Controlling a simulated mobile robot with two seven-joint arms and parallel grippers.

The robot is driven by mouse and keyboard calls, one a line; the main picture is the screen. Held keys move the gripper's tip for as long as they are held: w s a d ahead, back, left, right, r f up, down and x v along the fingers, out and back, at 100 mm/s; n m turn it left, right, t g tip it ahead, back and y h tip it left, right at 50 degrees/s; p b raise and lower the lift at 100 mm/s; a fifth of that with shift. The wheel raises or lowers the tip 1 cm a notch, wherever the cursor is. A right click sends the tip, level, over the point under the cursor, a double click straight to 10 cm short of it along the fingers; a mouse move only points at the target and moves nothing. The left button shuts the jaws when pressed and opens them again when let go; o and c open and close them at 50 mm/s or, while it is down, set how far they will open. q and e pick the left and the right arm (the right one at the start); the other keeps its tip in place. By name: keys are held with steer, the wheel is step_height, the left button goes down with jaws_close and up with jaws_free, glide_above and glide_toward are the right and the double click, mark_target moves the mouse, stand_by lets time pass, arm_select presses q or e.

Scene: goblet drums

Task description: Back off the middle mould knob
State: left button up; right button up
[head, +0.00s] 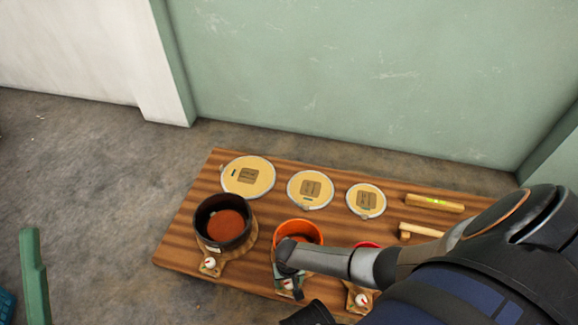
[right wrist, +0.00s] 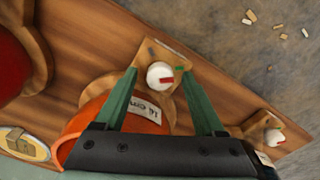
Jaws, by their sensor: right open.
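The middle mould knob (right wrist: 160,76) is a round white knob with a red mark, on a wooden block beside the orange pot (head: 298,233). A green mark shows on the block next to it. My right gripper (right wrist: 159,82) is open, its two green fingers on either side of the knob with a gap at each side. In the head view the middle knob (head: 288,284) is partly hidden by my right gripper (head: 291,278). The orange pot carries a white label (right wrist: 146,107).
The left knob (head: 209,263) sits by a dark pot (head: 224,221), the right knob (head: 361,300) by a mostly hidden red pot (head: 367,245). Three round lids (head: 248,177) and a spirit level (head: 435,203) lie along the back of the wooden table (head: 180,245). A mallet (head: 421,229) lies nearby.

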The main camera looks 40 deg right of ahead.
steer(key=shift+c, duration=0.3)
jaws_close()
steer(key=shift+n, duration=0.3)
steer(key=n, duration=0.3)
steer(key=shift+s+n+p, duration=0.1)
steer(key=shift+n+p, duration=0.3)
steer(key=n, duration=1)
steer(key=shift+n, duration=0.4)
steer(key=n, duration=0.4)
steer(key=shift+n, duration=0.4)
